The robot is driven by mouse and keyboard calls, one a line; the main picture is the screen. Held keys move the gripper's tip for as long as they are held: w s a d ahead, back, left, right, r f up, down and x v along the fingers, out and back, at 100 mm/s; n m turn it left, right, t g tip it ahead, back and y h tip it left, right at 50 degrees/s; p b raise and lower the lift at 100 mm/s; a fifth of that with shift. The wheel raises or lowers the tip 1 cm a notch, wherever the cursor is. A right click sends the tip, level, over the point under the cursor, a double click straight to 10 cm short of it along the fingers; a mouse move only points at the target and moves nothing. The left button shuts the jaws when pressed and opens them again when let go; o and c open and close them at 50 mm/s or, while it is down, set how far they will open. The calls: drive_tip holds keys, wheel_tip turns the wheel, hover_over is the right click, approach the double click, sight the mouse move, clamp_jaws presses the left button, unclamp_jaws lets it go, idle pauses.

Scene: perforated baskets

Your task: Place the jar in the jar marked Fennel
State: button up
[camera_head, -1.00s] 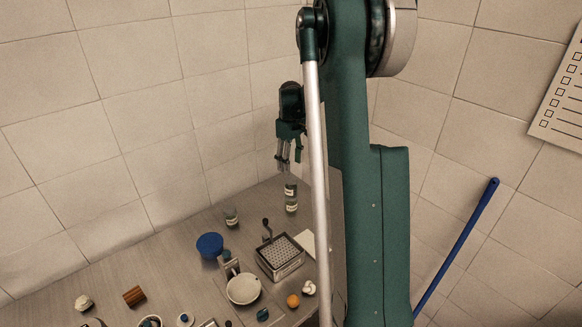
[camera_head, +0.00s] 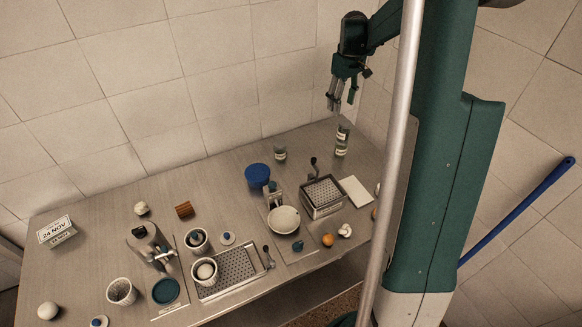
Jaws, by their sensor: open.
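Two small jars with pale labels stand one on the other near the back right of the metal table. The upper jar (camera_head: 343,133) sits upright on or in the lower jar (camera_head: 341,150); I cannot tell how deep it sits. Another similar jar (camera_head: 280,153) stands apart to their left. The labels are too small to read, so I cannot tell which is Fennel. My gripper (camera_head: 337,107) is open and empty, fingers pointing down, just above the upper jar with a small gap.
A blue round container (camera_head: 257,176), a perforated basket (camera_head: 322,195), a white bowl (camera_head: 283,220) and a white card (camera_head: 356,191) are near the jars. A second perforated basket (camera_head: 230,269) and several cups lie to the left. Tiled walls stand behind.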

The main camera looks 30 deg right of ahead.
drive_tip(key=s+a+r+t, duration=0.1)
drive_tip(key=s+a+r, duration=0.3)
drive_tip(key=a, duration=0.4)
drive_tip(key=s+a+r+t, duration=0.1)
drive_tip(key=s+a+r, duration=0.3)
drive_tip(key=a, duration=0.4)
drive_tip(key=s+a+r+t, duration=0.1)
drive_tip(key=s+a+r, duration=0.4)
drive_tip(key=a, duration=0.3)
drive_tip(key=s+a+f+m+t, duration=0.2)
drive_tip(key=s+a+f+t, duration=0.1)
drive_tip(key=s+a, duration=1.2)
drive_tip(key=s, duration=0.3)
drive_tip(key=shift+s+a+t, duration=0.2)
drive_tip(key=shift+s+t, duration=0.1)
drive_tip(key=shift+t, duration=0.1)
